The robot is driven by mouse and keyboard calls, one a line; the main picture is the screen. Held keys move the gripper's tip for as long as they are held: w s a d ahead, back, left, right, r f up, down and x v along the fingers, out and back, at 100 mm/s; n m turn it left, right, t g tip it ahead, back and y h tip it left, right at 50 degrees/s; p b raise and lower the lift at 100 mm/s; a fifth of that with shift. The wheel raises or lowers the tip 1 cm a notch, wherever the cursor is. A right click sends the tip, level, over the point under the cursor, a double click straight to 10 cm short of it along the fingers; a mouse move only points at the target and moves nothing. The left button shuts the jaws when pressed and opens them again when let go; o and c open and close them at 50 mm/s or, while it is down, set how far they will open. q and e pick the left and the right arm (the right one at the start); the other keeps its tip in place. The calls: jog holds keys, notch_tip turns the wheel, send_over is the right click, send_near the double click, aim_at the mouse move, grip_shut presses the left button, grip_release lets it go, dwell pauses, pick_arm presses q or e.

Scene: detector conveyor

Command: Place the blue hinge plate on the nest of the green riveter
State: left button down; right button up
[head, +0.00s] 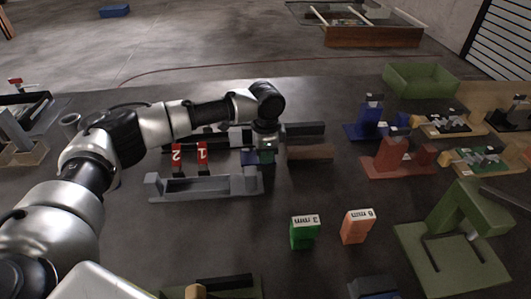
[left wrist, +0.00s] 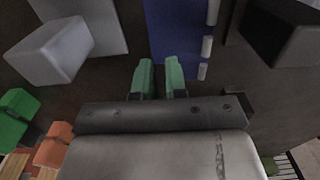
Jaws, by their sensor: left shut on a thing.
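The blue hinge plate (left wrist: 178,32), with pale knuckles along its right edge, shows in the left wrist view. In the head view only a small part of the blue plate (head: 267,157) shows below my wrist. My left gripper (head: 258,156) is shut on it; its green fingertips (left wrist: 160,75) overlap the plate's near end. The green riveter (head: 460,215) stands on a green base plate at the right front of the table, well away from the gripper. Its nest is not clearly distinguishable. My right gripper is not in view.
A grey fixture (head: 205,186) lies just left of my gripper, and dark and brown bars (head: 310,152) lie right of it.

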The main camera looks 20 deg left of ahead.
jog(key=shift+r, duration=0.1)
pick_arm(q)
jog(key=c, duration=1.2)
grip_release()
jog(key=shift+f, duration=0.15)
jog(key=shift+c, duration=0.2)
jog(key=shift+o, duration=0.4)
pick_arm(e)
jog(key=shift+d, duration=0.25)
